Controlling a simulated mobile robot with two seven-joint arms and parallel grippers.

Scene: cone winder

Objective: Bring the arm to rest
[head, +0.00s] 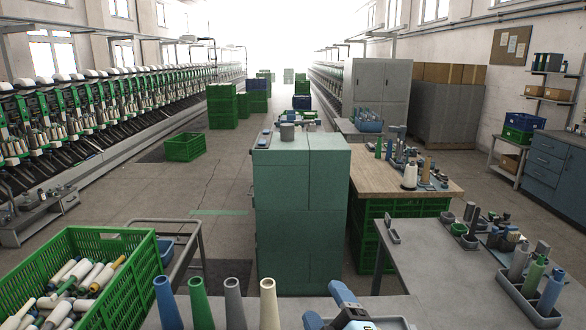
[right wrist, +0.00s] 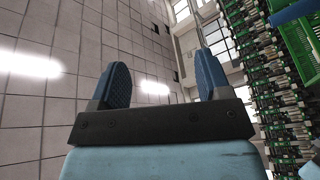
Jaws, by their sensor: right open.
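My right gripper (right wrist: 163,85) shows in the right wrist view with its two blue-padded fingers spread wide apart and nothing between them. It points up toward the ceiling and the winding machines. In the head view part of my right arm (head: 350,305) shows at the bottom centre, over the near grey table, just right of a row of cones. My left gripper is in neither view.
Blue, green, grey and cream cones (head: 268,303) stand on the near table. A green crate (head: 140,290) of bobbins is at left. A green cabinet (head: 300,210) stands ahead. A grey table (head: 430,250) with cones and trays is at right.

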